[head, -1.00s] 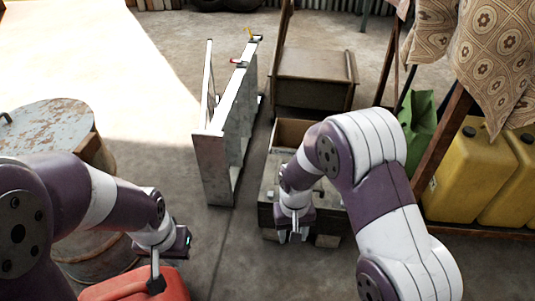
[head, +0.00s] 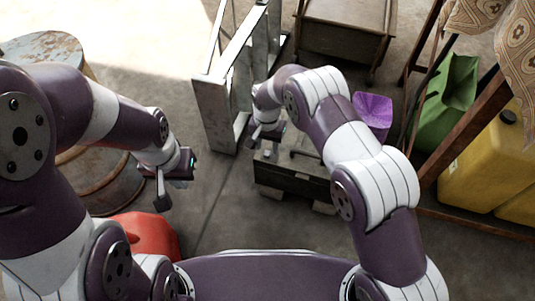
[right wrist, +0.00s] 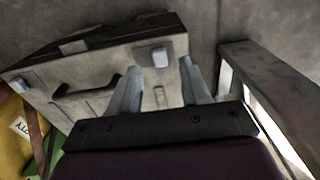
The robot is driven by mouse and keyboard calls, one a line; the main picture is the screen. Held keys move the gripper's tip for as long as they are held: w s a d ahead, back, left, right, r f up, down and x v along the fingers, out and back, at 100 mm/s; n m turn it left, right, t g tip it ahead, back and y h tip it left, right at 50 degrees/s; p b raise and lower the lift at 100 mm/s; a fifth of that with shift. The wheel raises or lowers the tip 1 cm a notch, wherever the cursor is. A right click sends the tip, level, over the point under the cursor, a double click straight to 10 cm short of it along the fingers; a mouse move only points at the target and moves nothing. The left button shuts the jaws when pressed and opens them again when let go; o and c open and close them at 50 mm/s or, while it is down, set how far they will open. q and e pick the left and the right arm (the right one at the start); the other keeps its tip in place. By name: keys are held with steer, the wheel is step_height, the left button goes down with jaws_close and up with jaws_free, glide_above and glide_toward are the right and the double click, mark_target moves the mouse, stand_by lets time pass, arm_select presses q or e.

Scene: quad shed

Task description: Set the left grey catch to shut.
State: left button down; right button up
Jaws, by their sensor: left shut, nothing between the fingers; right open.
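A dark wooden chest (head: 300,178) with a front handle stands low on the floor. In the right wrist view, turned about, its face (right wrist: 95,100) shows the handle and two grey catches. The catch nearer the metal frame, the left grey catch (right wrist: 160,56), lies just beyond and between my right fingers, with no contact visible. The other catch (right wrist: 20,84) is at the far end. I cannot tell how either is set. My right gripper (head: 264,143) is open at the chest's left end. My left gripper (head: 162,203) is shut and empty, away from the chest.
A metal frame (head: 215,118) stands left of the chest, close to my right gripper; it also shows in the right wrist view (right wrist: 265,85). A red can (head: 150,235) is below my left gripper. A rusty drum (head: 95,190) stands left, yellow cans (head: 480,165) right.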

mark_target(267, 153)
step_height(267, 153, down, 3)
steer(key=shift+f+b, duration=0.2)
steer(key=shift+b, duration=0.3)
arm_select(q)
steer(key=shift+f, duration=0.9)
